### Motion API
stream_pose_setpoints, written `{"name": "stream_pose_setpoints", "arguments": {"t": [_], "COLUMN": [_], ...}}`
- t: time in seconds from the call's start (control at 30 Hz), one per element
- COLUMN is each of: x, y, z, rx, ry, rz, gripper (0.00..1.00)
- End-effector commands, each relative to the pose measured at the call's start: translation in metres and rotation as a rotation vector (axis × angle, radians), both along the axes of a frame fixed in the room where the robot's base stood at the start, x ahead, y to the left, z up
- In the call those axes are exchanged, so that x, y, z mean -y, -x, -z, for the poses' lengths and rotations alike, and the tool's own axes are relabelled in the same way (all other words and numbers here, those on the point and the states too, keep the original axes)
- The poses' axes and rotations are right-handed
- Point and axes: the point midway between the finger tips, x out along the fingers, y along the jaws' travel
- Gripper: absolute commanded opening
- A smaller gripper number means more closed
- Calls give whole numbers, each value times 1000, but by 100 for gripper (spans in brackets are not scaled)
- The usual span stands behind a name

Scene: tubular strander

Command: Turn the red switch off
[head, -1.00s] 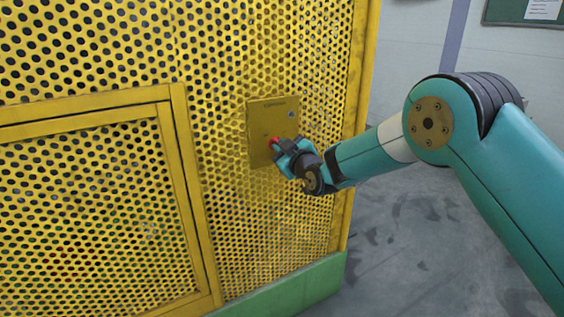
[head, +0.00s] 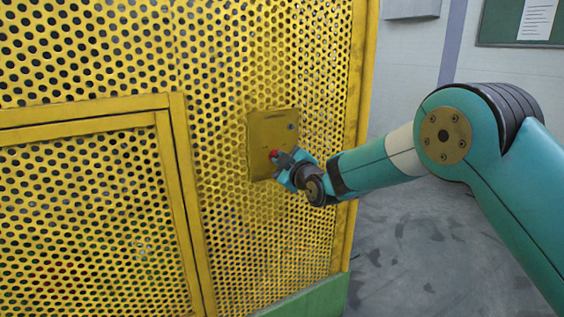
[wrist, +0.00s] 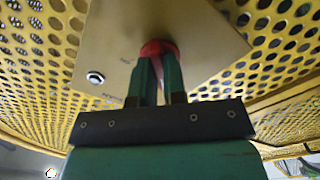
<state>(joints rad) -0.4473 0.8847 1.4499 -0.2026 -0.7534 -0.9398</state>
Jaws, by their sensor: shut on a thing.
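The red switch (head: 273,154) sits on a yellow plate (head: 270,128) fixed to the perforated yellow guard. My gripper (head: 284,160) reaches it from the right in the head view. In the wrist view, the fingers (wrist: 160,68) are shut on the red switch (wrist: 158,47), one on each side. The fingers hide part of the switch, so its turned position cannot be told.
The perforated yellow guard (head: 225,150) fills the left and middle of the head view, with a framed panel (head: 85,200) at lower left. A small round fitting (wrist: 96,78) is on the plate. Grey floor (head: 420,240) lies open at the right.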

Motion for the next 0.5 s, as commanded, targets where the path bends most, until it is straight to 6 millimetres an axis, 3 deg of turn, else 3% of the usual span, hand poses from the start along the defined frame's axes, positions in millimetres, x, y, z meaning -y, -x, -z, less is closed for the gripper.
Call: {"name": "stream_pose_setpoints", "arguments": {"t": [0.07, 0.1, 0.2, 0.5], "x": [1, 1, 1, 1], "y": [-1, 0, 0, 1], "z": [0, 0, 0, 0], "rx": [1, 2, 1, 0], "ry": [3, 4, 3, 1], "rz": [2, 2, 2, 1], "gripper": [0, 21, 37, 37]}}
